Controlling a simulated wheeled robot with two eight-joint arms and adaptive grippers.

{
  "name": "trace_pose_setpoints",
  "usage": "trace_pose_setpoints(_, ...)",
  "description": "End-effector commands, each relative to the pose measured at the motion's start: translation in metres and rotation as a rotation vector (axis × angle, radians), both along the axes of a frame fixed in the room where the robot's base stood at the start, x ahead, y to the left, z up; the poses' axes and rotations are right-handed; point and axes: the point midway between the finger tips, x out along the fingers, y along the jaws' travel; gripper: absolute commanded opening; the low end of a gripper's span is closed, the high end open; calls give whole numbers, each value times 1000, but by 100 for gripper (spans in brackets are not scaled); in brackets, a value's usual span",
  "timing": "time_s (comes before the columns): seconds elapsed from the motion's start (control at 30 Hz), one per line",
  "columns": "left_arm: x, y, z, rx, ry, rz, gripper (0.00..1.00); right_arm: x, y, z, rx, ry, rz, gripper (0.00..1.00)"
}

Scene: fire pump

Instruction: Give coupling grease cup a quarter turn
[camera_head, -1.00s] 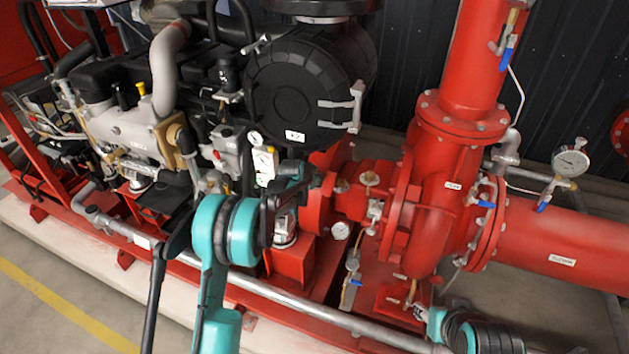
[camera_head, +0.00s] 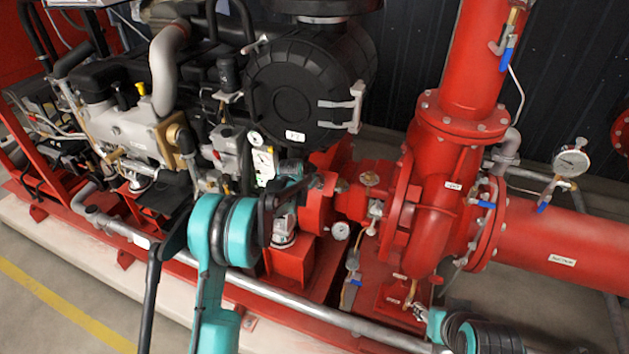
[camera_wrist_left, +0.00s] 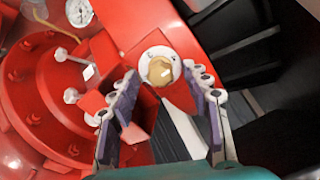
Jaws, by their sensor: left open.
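The coupling grease cup, a rounded brass cap (camera_wrist_left: 160,70) in a pale round collar, sits on a red surface in the left wrist view. My left gripper (camera_wrist_left: 168,92) is open. Its two purple-and-grey padded fingers stand on either side of the cap in that picture, with gaps visible on both sides. In the head view my left gripper (camera_head: 316,182) is small and dark beside the red coupling housing, and I cannot clearly pick out the cup there. My right gripper (camera_head: 418,311) is small at the lower right, low by the pump base; its fingers are unclear.
The red pump casing (camera_head: 432,225) and large red pipe (camera_head: 560,240) stand to the right. The engine with its round black housing (camera_head: 302,88) is behind. A small gauge (camera_head: 340,230) and a long grey pipe (camera_head: 300,304) lie in front of the coupling.

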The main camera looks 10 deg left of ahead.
Motion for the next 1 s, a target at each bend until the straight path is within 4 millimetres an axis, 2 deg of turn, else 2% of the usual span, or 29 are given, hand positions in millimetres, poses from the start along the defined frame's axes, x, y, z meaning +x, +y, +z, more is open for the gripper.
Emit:
trace_pose_setpoints(0.3, -46, 8, 46, -1, 0, 1, 48, 0, 0, 0, 0, 0, 0, 41)
trace_pose_setpoints(0.5, -68, 12, 69, 0, 0, 0, 48, 0, 0, 0, 0, 0, 0, 41)
trace_pose_setpoints(0.7, -77, 13, 78, -1, 1, -1, 48, 0, 0, 0, 0, 0, 0, 41)
trace_pose_setpoints(1.0, -77, 13, 78, 0, 0, 0, 48, 0, 0, 0, 0, 0, 0, 41)
